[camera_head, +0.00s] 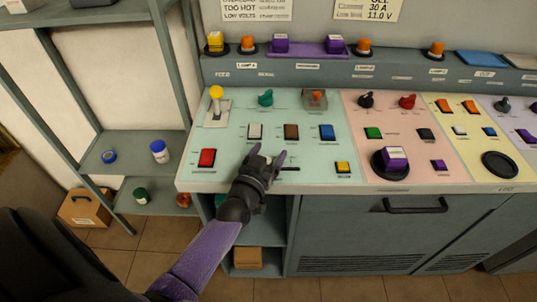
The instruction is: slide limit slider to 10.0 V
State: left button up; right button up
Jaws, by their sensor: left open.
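My left gripper (267,154) reaches in from the bottom, over the front of the pale green panel (222,133). Its fingers are apart, and I see nothing held between them. A short dark horizontal slot (291,168) shows just right of the gripper and looks like part of a slider track. The gripper hides the rest of it, and I cannot see its knob or read its scale. I cannot tell whether the fingers touch anything. My right gripper is not in view.
A red button (207,158) is left of the gripper, and a yellow button (343,167) is right of it. White, brown and blue buttons sit behind. A yellow-knobbed lever (216,93) stands at the back left. A purple-topped black dial (394,160) is farther right.

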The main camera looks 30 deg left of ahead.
pick_arm(q)
grip_shut()
dwell(1.4)
